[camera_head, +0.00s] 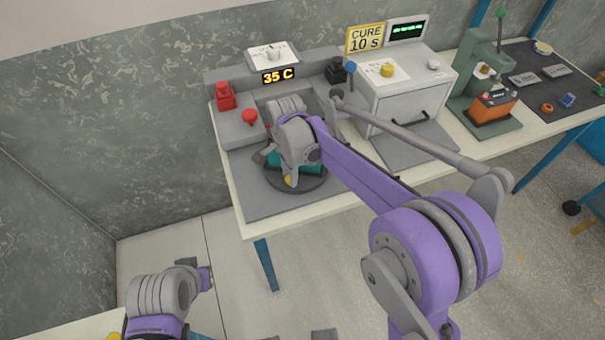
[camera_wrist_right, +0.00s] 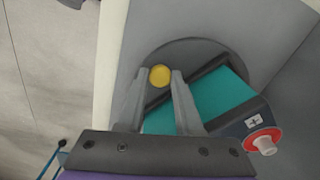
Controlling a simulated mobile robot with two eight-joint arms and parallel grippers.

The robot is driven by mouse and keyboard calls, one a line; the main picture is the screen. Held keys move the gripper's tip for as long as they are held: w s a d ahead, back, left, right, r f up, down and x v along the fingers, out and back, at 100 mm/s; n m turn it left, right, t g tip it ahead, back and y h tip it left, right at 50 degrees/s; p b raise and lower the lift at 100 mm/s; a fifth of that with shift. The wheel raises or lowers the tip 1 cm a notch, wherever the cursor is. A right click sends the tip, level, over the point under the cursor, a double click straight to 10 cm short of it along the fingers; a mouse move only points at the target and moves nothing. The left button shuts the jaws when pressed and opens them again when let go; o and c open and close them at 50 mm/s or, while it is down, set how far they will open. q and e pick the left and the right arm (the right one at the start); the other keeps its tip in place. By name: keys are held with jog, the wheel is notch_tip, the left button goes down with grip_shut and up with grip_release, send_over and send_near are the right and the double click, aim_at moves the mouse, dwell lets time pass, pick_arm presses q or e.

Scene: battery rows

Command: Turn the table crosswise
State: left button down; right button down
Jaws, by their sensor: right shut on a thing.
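The round dark turntable (camera_head: 313,183) sits on the grey mat of the near bench, and it also shows in the right wrist view (camera_wrist_right: 196,48). A teal battery (camera_wrist_right: 217,97) with dark ends lies on it, at a slant in the right wrist view. Its near end has a white plus mark and a red ringed terminal (camera_wrist_right: 263,143). A yellow knob (camera_wrist_right: 160,76) stands by the disc's edge. My right gripper (camera_wrist_right: 159,80) is shut on this knob, one finger on each side. My left arm (camera_head: 160,296) is at the lower left; its fingers cannot be made out.
A 35 C unit (camera_head: 278,76) with a red button (camera_head: 249,117) stands behind the turntable. Right of it are a white curing box (camera_head: 405,90) with a CURE 10 S sign (camera_head: 365,39) and a green press (camera_head: 482,75).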

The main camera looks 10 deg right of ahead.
jog(key=shift+w+a+m, duration=0.15)
jog(key=shift+a+m, duration=0.2)
jog(key=shift+m, duration=0.15)
dwell(0.4)
jog(key=c, duration=0.6)
grip_release()
notch_tip(320, 180, up, 11)
jog(key=shift+f, duration=0.1)
